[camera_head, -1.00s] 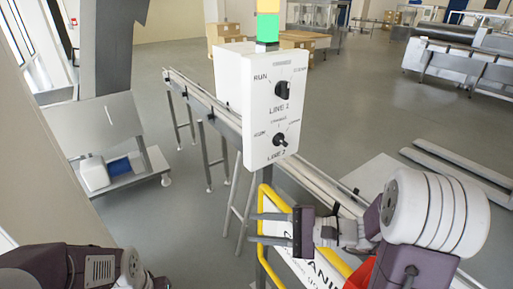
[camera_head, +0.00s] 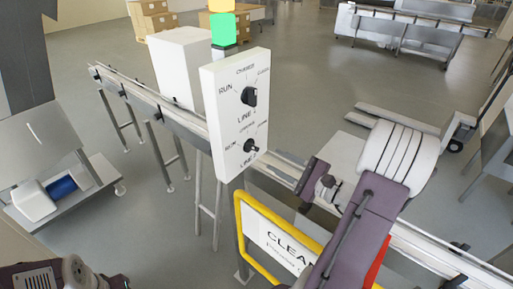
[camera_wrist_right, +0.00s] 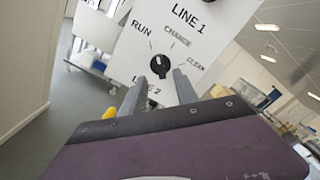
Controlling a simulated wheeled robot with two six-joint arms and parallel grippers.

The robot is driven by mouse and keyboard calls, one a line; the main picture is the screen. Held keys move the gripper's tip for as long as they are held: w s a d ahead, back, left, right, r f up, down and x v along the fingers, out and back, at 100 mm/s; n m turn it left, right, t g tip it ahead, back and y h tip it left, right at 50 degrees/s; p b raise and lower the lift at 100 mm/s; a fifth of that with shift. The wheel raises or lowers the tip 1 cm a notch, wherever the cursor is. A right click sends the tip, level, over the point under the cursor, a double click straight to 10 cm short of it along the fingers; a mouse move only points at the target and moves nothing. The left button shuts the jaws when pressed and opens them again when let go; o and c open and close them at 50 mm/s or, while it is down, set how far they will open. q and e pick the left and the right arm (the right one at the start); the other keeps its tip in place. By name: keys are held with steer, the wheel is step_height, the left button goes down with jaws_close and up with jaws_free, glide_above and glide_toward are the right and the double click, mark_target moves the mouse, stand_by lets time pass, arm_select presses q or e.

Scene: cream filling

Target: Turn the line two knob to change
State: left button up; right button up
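The control panel (camera_head: 217,118) is a white upright box with two black knobs. The line two knob (camera_head: 250,146) is the lower one, under the line one knob (camera_head: 249,96). In the right wrist view the line two knob (camera_wrist_right: 160,66) sits among the labels RUN, CHANGE and CLEAN. Its exact setting is too small to tell. My right gripper (camera_wrist_right: 158,77) is open, one finger on each side below the knob in that view, with no clear contact. In the head view my right gripper's body is right of the panel. My left gripper is out of view.
A stack light (camera_head: 223,28) with green and yellow segments stands behind the panel. A conveyor (camera_head: 160,108) runs behind it. A yellow-framed sign (camera_head: 240,235) stands below the panel, near my right arm. A low table (camera_head: 95,190) is at the left.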

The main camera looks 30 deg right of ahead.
mark_target(255, 149)
steer(key=p+x, duration=0.2)
steer(key=x, duration=0.5)
steer(key=shift+w+r+p, duration=0.1)
steer(key=shift+w+p, duration=0.05)
steer(key=shift+p, duration=0.2)
steer(key=shift+w+a, duration=0.25)
steer(key=shift+w, duration=0.25)
steer(key=shift+s, duration=0.1)
jaws_close()
